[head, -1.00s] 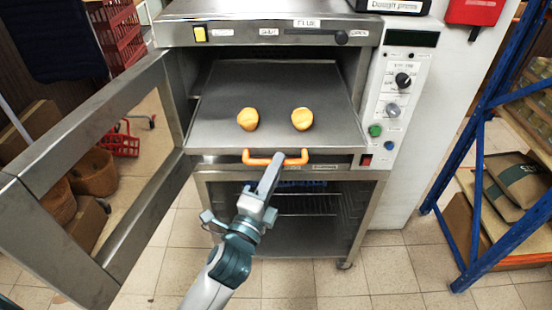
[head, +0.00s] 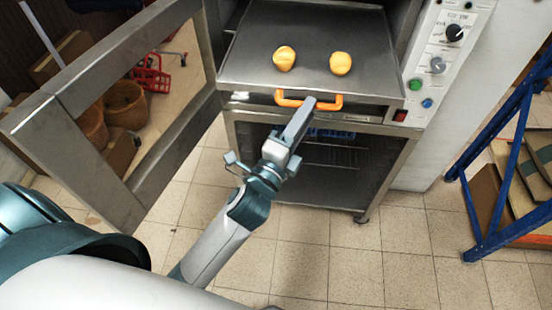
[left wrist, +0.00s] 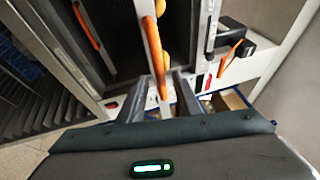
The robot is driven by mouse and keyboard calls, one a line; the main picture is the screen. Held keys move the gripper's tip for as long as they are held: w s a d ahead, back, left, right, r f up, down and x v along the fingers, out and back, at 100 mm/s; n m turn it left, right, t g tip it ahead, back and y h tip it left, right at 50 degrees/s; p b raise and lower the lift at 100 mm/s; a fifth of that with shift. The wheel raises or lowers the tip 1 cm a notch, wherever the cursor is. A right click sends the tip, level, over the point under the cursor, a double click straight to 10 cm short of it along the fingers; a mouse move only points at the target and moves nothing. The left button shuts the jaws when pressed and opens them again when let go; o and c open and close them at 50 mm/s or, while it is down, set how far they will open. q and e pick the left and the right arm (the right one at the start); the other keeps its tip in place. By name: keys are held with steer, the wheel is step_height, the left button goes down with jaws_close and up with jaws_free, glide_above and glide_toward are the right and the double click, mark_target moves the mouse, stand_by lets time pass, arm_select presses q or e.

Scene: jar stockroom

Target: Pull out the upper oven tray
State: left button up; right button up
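The upper oven tray (head: 310,75) is a flat grey metal sheet with an orange bar handle (head: 335,101) at its front edge. Two yellow-orange rolls lie on it, the left roll (head: 284,58) and the right roll (head: 340,64). My left gripper (head: 306,106) is at the middle of the handle. In the left wrist view the fingers (left wrist: 162,92) stand apart on either side of the handle (left wrist: 154,55), with gaps showing, so it does not look clamped. Whether a finger touches it I cannot tell. My right gripper is out of view.
The oven door (head: 125,95) stands open at the left. The control panel (head: 440,60) is at the right, and a blue shelf frame (head: 490,190) stands further right. Below the oven is an open rack space (head: 315,175). The tiled floor (head: 330,270) in front is clear.

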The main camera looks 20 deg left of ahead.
arm_select(q)
steer(key=b+v, duration=0.2)
steer(key=v, duration=1.3)
steer(key=shift+s, duration=0.4)
steer(key=shift+f, duration=0.1)
